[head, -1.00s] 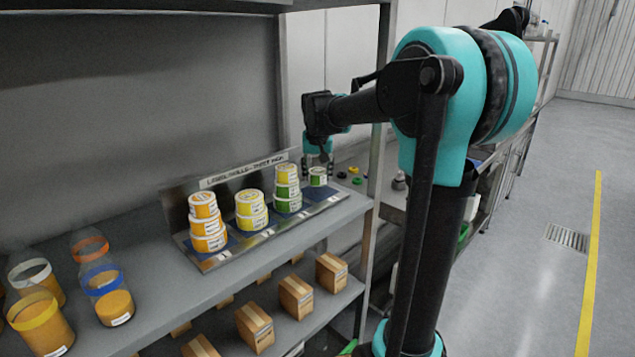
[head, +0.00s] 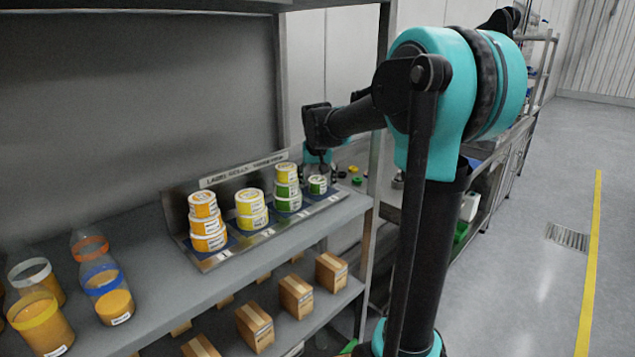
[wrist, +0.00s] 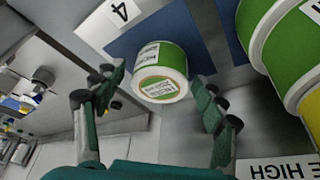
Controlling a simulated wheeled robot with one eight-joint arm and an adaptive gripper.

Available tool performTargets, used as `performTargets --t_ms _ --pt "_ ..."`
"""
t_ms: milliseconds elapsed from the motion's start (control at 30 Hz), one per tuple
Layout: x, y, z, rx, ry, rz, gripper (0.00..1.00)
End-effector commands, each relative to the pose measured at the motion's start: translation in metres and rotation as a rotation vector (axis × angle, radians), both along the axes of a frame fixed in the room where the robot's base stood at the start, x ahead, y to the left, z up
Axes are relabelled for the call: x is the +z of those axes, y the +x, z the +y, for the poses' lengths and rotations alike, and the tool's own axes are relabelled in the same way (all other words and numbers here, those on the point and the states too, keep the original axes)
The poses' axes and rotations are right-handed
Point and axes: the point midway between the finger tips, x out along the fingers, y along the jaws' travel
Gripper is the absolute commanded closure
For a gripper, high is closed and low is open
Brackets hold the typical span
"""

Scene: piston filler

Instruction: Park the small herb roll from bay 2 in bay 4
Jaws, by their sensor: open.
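The small herb roll (head: 317,185), green and white, sits on the blue mat of bay 4 at the right end of the label-roll rack (head: 205,262). In the wrist view the roll (wrist: 160,72) shows by the card marked 4 (wrist: 119,11). My gripper (head: 319,167) is open just above the roll in the head view. In the wrist view its fingers (wrist: 158,92) are spread to either side of the roll, with gaps visible. Bay 2 (head: 253,237) holds a stack of yellow rolls with no green roll on it.
Bay 3 beside the roll holds green rolls (head: 288,190) with a yellow one (head: 286,171) on top, close by in the wrist view. Bay 1 holds orange rolls (head: 206,226). Jars (head: 108,294) stand at left. A shelf post (head: 378,150) is right of the rack.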

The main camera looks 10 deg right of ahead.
Motion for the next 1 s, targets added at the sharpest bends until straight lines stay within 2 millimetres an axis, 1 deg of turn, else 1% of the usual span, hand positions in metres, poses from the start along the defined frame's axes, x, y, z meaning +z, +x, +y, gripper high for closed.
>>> performTargets --t_ms 133,233,367,500,700,833,1000 --pt "0.006 -0.002 0.000 0.000 0.000 0.000 0.29" --pt "0.018 -0.007 0.001 0.000 0.000 0.000 0.29" --pt "0.041 -0.016 0.002 0.001 0.000 0.000 0.29" --pt "0.068 -0.028 0.004 0.001 0.000 0.000 0.29" --pt "0.098 -0.040 0.006 0.001 0.000 0.000 0.29" --pt "0.109 -0.044 0.007 0.000 0.000 0.000 0.29" --pt "0.113 -0.046 0.007 0.000 0.000 0.000 0.29"
